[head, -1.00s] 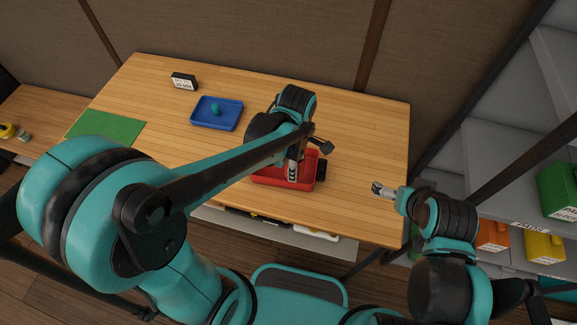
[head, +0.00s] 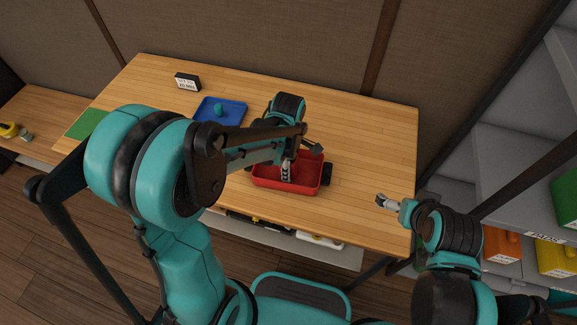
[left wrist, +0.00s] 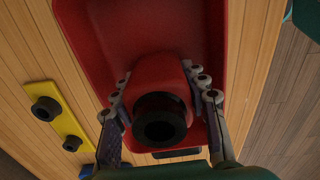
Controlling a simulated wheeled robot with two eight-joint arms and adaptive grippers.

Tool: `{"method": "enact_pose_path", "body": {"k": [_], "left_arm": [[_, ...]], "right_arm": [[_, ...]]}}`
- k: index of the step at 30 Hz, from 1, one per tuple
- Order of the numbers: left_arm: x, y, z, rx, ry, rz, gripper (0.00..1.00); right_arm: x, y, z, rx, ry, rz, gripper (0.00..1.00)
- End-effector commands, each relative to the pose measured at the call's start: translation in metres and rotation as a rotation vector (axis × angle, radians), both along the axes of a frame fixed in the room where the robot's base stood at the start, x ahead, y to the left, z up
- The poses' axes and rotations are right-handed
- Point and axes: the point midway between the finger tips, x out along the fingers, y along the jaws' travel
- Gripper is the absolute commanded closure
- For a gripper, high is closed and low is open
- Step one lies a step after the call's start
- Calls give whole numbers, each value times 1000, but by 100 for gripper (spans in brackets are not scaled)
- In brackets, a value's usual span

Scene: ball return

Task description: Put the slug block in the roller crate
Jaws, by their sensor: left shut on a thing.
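My left gripper (head: 287,173) reaches down into a red tray (head: 258,182) on the table in the head view. In the left wrist view my left gripper (left wrist: 160,86) is shut on a red block (left wrist: 157,70) with a black hollow round end, one finger on each side. The block is over or inside the red tray (left wrist: 92,40); I cannot tell if it touches the floor. No readable label shows whether this is the slug block or the roller crate. My right gripper (head: 386,202) is by the table's right edge, away from the tray; its jaws are too small to judge.
A blue tray (head: 234,117) with a teal piece (head: 218,111) lies behind my left arm. A labelled black and white sign (head: 187,82) stands at the back. A yellow piece with black knobs (left wrist: 62,125) lies beside the tray. Shelves at right hold orange (head: 500,245) and yellow (head: 556,254) bins.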

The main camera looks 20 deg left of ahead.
Motion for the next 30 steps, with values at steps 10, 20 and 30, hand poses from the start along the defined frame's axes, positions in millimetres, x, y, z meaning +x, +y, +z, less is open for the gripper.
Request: {"method": "enact_pose_path", "body": {"k": [10,20,30], "left_arm": [[0,0,-3,0,0,0,35],[0,0,15,0,0,0,35],[0,0,90,0,1,0,35]], "right_arm": [[0,0,-3,0,0,0,6],[0,0,7,0,0,0,6],[0,0,35,0,0,0,6]]}}
